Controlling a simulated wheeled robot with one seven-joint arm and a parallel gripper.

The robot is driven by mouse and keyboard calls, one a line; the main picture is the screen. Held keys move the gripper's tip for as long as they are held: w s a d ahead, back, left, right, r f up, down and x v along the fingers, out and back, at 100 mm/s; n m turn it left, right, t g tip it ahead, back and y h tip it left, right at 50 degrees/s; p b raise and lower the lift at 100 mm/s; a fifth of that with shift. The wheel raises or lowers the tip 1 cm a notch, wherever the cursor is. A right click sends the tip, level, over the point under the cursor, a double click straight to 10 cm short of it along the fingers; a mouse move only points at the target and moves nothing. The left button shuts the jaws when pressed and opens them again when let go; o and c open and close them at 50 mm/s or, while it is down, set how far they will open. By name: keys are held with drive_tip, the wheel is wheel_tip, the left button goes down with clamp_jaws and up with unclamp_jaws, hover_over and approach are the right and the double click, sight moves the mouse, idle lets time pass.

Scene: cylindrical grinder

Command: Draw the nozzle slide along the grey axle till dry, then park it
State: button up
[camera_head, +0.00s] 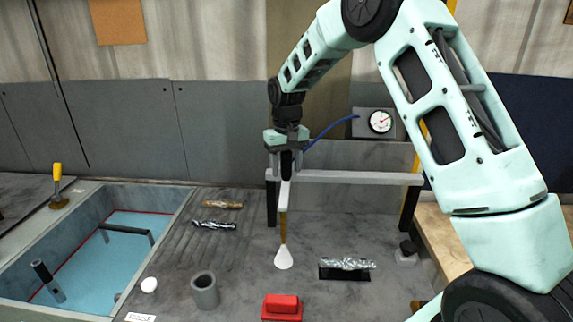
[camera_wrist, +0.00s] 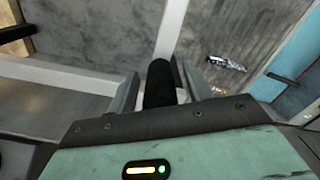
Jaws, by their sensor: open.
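The nozzle slide hangs at the left end of a light grey rail (camera_head: 355,178). It has a black grip (camera_head: 287,163), a pale and tan stem (camera_head: 283,215) and a white fan-shaped nozzle (camera_head: 283,259) pointing down. My gripper (camera_head: 287,150) is open around the grip. In the wrist view the black grip (camera_wrist: 160,82) stands between my two fingers, and I cannot tell whether either touches it. A shiny silver-grey axle (camera_head: 346,263) lies on a black cradle (camera_head: 345,274), right of the nozzle. The nozzle is not above it.
A blue hose runs from the slide to a gauge box (camera_head: 380,122). A blue basin (camera_head: 110,245) is at left. Two more shafts, brown (camera_head: 222,204) and grey (camera_head: 213,224), lie behind a grey cup (camera_head: 205,291). A red block (camera_head: 282,306) is in front.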

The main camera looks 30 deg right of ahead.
clamp_jaws()
drive_tip(key=s+d+b, duration=0.1)
drive_tip(key=s+d, duration=0.8)
drive_tip(key=d, duration=0.4)
drive_tip(key=s+d+b, duration=0.1)
drive_tip(key=s+d, duration=0.8)
drive_tip(key=d, duration=0.4)
drive_tip(key=shift+d+b, duration=0.3)
drive_tip(key=shift+d, duration=0.05)
unclamp_jaws()
wheel_tip(320, 180, up, 18)
drive_tip(key=b, duration=0.3)
drive_tip(key=shift+f, duration=0.25)
